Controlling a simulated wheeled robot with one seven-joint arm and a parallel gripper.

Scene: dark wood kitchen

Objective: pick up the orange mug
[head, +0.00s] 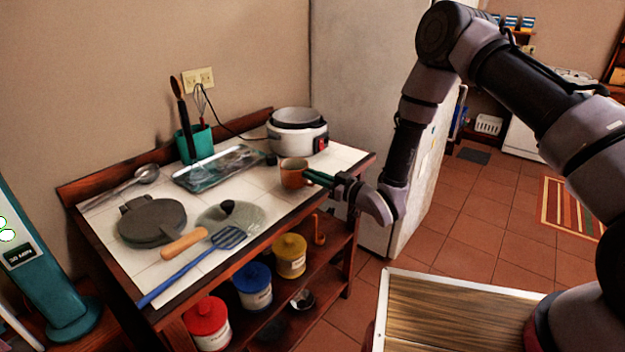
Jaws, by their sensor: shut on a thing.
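The orange mug (292,174) stands on the white tiled top of the wooden kitchen table, near its right end and in front of the white cooker. My gripper (312,177) reaches in from the right, low over the table's edge, and is shut on the mug at its right side. The mug looks upright. The fingertips are partly hidden against the mug, and I cannot tell whether its base touches the tiles.
The white cooker (297,132) stands close behind the mug. Canisters, one yellow (290,256), sit on the shelf below.

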